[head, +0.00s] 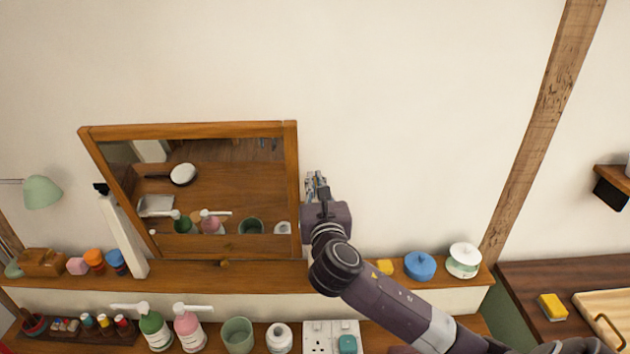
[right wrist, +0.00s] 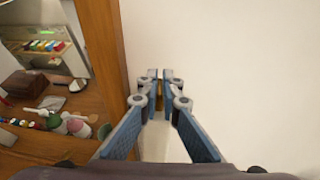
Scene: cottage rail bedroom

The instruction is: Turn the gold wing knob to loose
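I cannot make out a gold wing knob for certain in either view. The wooden-framed mirror (head: 291,190) stands tilted on the shelf, and its right side post also shows in the right wrist view (right wrist: 106,50). My right gripper (head: 316,180) is just right of that frame, raised above the shelf and pointing at the wall. In the right wrist view its blue fingers (right wrist: 160,76) lie close together with a narrow gap. A small brown knob (head: 224,264) sits below the mirror. My left gripper is not in view.
Pump bottles (head: 154,328) and a green cup (head: 237,335) stand below. The wall right of the mirror is bare.

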